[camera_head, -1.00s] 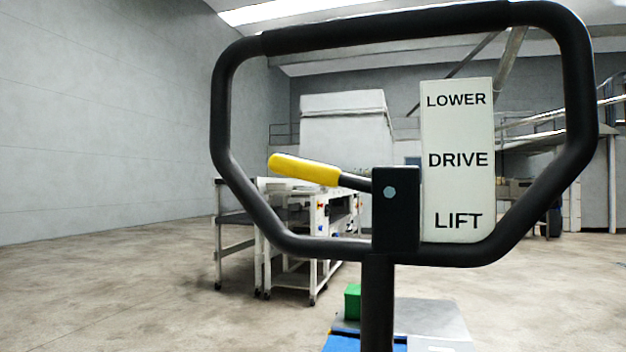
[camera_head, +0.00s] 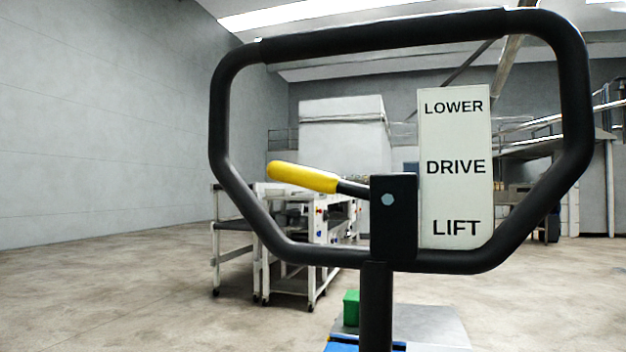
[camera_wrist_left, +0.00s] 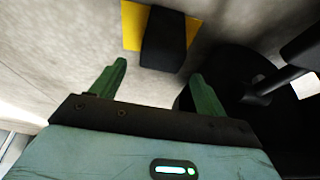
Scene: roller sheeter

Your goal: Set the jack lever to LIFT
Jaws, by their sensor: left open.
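The jack lever (camera_head: 303,177) has a yellow grip and a dark stem. It slants up to the left from a black pivot block (camera_head: 394,218) at the bottom of the black handle loop (camera_head: 380,32). A pale label plate (camera_head: 455,137) right of the pivot reads LOWER, DRIVE and LIFT from top to bottom. My left gripper (camera_wrist_left: 159,68) shows only in the left wrist view, with green fingers apart and nothing seen between them. The lever cannot be clearly made out in that view. My right gripper is not in view.
A dark post (camera_head: 377,305) carries the loop. A green box (camera_head: 351,308) sits below, behind the post. White wheeled machinery (camera_head: 290,250) stands behind on the left. In the wrist view, a black block (camera_wrist_left: 163,40) overlaps a yellow patch (camera_wrist_left: 133,28), and a round dark part is at right.

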